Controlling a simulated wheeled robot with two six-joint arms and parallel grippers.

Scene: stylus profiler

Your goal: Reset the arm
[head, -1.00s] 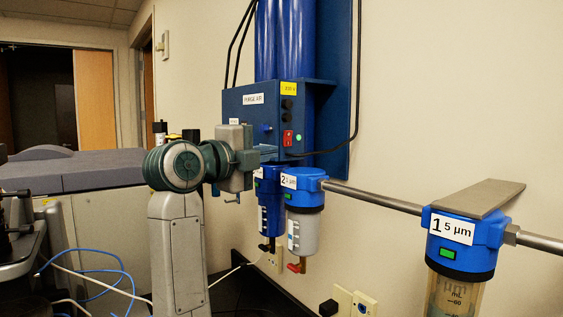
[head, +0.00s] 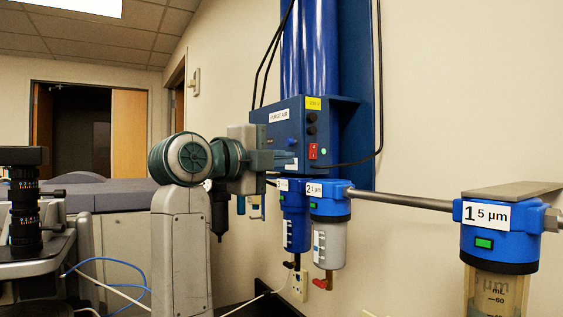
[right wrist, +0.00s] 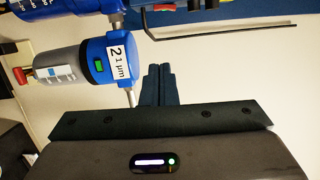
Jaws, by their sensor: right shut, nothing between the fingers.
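My right arm stands up in the middle of the head view, with its right gripper (head: 288,160) pointing right in front of the lower part of the blue purge air unit (head: 280,132). The gripper is partly hard to make out there. In the right wrist view the two dark fingers (right wrist: 157,84) are together with nothing between them. They point toward the wall, right of the filter labelled 2 (right wrist: 88,62). I cannot tell how far they are from the filter. My left gripper is not in view.
A pipe (head: 400,199) runs from filter 2 (head: 329,208) to the filter labelled 1 (head: 484,232) at right. A black optical instrument (head: 24,205) stands at far left. A black hex-key-shaped bar (right wrist: 230,29) shows on the wall in the wrist view.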

